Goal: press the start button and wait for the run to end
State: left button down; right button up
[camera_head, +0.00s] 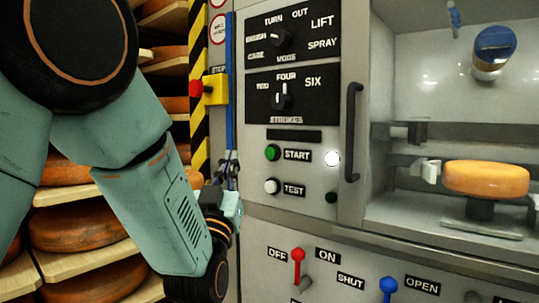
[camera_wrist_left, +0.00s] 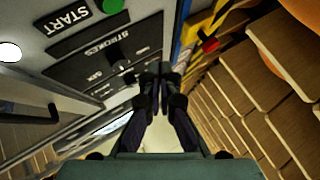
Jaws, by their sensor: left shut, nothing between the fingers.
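The green START button (camera_head: 272,152) sits on the grey machine panel beside its START label (camera_head: 297,155). The button also shows at the top edge of the left wrist view (camera_wrist_left: 112,6). My left gripper (camera_head: 229,162) is upright, left of the button and apart from it, in front of the panel's left edge. Its dark fingers are shut and empty, and their tips meet in the left wrist view (camera_wrist_left: 160,76). A round white lamp (camera_head: 332,158) right of the START label glows. A cheese wheel (camera_head: 486,179) rests in the machine's chamber at right. My right gripper is not in view.
A white TEST button (camera_head: 271,186) is below START. Knobs for mode (camera_head: 281,37) and strokes (camera_head: 283,100) are above. A red stop button (camera_head: 197,88), a vertical door handle (camera_head: 352,132) and red (camera_head: 298,255) and blue (camera_head: 388,287) levers stick out. Cheese shelves (camera_head: 75,225) stand left.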

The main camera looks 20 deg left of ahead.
aim_at(271, 153)
pick_arm(q)
jog(key=shift+w, duration=0.1)
jog(key=w+d, duration=0.3)
jog(key=w, duration=0.5)
jog(key=shift+w, duration=0.2)
dwell(1.4)
jog(key=shift+w+d, duration=0.15)
jog(key=shift+w, duration=0.15)
